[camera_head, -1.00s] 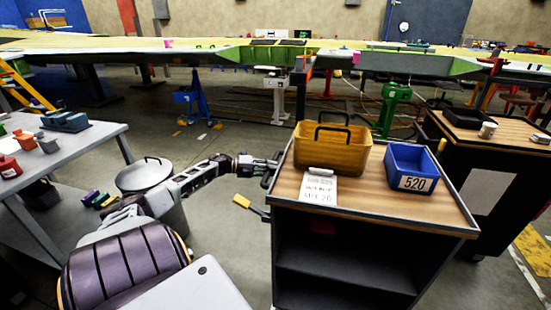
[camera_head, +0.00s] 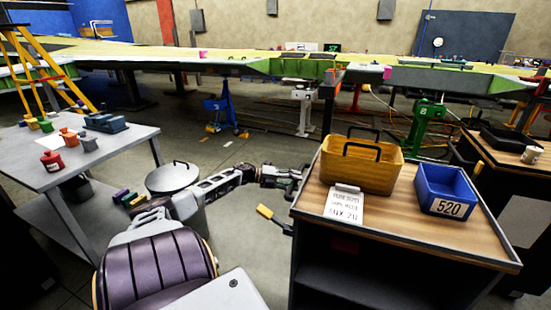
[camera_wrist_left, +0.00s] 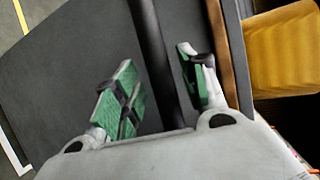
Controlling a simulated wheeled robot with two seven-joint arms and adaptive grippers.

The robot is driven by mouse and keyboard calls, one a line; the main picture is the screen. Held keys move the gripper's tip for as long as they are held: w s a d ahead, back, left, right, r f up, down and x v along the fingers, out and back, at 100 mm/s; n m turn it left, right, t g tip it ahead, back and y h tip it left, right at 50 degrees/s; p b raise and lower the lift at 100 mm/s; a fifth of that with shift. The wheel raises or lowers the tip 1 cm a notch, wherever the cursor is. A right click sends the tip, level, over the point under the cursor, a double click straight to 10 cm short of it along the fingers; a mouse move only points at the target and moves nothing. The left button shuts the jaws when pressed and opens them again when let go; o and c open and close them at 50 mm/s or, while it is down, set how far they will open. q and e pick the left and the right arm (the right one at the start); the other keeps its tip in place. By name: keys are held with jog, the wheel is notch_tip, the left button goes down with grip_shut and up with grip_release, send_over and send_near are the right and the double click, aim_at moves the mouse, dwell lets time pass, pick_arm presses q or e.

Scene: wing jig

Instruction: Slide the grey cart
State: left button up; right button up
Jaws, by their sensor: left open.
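The grey cart (camera_head: 425,237) stands at the right of the head view, with a wood top and a dark grey body. My left gripper (camera_head: 291,181) is at the cart's left side, near the height of its top. In the left wrist view my left gripper (camera_wrist_left: 158,82) is open, with a green pad on each side of a black handle bar (camera_wrist_left: 152,45). The pads appear apart from the bar. The cart's dark surface (camera_wrist_left: 70,75) shows behind them. My right gripper is not in view.
A yellow basket (camera_head: 365,165), a blue bin (camera_head: 446,190) and a card (camera_head: 344,205) are on the cart. A second cart (camera_head: 510,163) stands close at right. A grey table (camera_head: 50,178) and a lidded drum (camera_head: 173,178) are at left.

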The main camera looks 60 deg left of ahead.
pick_arm(q)
jog(key=v, duration=1.1)
jog(key=shift+s+a, duration=0.2)
jog(key=shift+s, duration=0.1)
jog(key=shift+r, duration=0.1)
jog(key=shift+r, duration=0.1)
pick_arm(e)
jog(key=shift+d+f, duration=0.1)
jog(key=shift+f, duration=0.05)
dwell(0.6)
pick_arm(q)
notch_tip(320, 180, up, 10)
jog(key=p, duration=1)
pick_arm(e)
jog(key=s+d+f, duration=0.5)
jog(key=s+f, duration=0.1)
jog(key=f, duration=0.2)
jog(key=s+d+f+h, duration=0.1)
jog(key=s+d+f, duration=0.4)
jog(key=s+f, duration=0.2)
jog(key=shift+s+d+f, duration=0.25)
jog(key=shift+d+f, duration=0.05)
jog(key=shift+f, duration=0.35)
